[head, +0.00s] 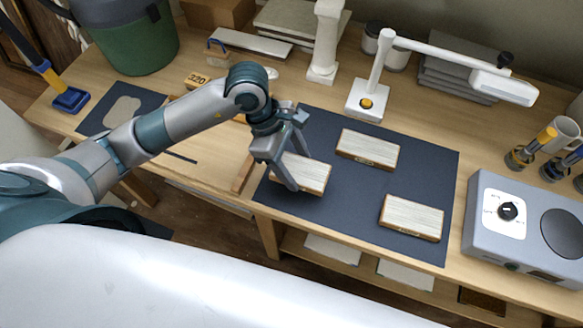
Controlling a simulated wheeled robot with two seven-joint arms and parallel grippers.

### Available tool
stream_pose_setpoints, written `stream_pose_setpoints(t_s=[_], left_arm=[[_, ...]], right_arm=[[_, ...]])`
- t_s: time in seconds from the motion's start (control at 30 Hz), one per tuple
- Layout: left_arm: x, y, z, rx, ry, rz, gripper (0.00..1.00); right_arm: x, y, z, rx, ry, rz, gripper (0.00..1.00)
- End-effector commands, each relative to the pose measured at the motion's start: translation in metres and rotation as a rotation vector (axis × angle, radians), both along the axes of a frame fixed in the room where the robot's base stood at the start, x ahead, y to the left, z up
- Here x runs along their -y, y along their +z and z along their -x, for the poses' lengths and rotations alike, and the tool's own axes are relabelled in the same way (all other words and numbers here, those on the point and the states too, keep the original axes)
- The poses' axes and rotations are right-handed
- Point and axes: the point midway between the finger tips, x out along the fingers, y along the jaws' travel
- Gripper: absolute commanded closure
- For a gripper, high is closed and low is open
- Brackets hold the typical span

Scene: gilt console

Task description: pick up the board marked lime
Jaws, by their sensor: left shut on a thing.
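Three pale boards with wooden edges are on the dark mat (345,215). My left gripper (292,178) is over the left board (316,176), its fingers on either side of it and shut on it. That board is partly hidden by the fingers, and I cannot tell whether it is clear of the mat. The upper board (368,148) and the lower right board (412,216) lie flat, apart from the gripper. Small marks on the front edges are too small to read, so I cannot tell which is marked lime. My right gripper is not in view.
A white lamp (430,52) and a white column (325,45) stand behind the mat. A grey box with a dial (525,228) is at the right. A green bin (130,40) is at the upper left. Bare mat lies between the boards.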

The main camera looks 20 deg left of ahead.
Motion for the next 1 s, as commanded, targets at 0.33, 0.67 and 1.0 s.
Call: stream_pose_setpoints(t_s=[0.33, 0.67, 1.0], left_arm=[[0.056, 0.039, 0.037, 0.007, -0.006, 0.004, 0.66], [0.08, 0.058, 0.055, 0.003, -0.001, 0.001, 0.66], [0.082, 0.06, 0.056, 0.001, 0.001, 0.0, 0.66]], right_arm=[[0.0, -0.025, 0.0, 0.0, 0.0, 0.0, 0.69], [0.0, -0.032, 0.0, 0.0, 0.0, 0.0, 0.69], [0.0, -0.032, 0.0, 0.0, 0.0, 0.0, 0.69]])
